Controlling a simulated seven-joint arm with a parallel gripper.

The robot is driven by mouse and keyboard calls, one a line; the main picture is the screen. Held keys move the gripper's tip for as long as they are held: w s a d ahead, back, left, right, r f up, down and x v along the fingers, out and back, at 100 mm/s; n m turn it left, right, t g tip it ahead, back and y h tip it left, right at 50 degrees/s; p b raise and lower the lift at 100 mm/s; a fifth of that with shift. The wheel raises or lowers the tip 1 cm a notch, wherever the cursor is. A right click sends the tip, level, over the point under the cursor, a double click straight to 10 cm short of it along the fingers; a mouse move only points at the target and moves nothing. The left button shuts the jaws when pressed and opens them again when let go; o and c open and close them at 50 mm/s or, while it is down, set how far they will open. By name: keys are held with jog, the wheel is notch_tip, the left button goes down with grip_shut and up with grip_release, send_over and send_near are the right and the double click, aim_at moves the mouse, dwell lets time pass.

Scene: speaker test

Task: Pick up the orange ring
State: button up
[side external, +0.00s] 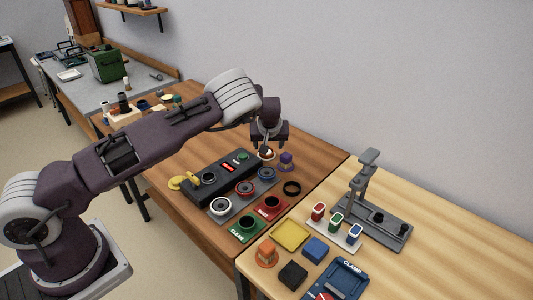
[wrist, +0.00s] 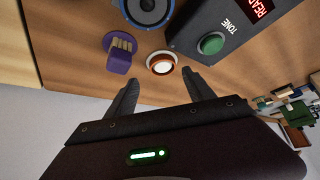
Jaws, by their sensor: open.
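The orange ring (wrist: 151,64) lies around a bright white disc on the wooden table in the wrist view. In the side view, the ring and white disc (side external: 267,153) show small, just below my gripper (side external: 267,143). My gripper is open and empty. In the wrist view, the ring lies just beyond the two fingertips (wrist: 160,82), roughly centred between them. The fingers appear apart from the ring; the exact height gap is hard to tell.
A purple piece (wrist: 119,58) stands close to the ring on the left. The black tone box (wrist: 230,25) with its green button (wrist: 211,43) is close on the right. A blue speaker (wrist: 146,10) lies beyond.

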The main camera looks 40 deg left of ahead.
jog(key=x, duration=0.7)
jog(key=shift+a, duration=0.35)
jog(key=c, duration=1)
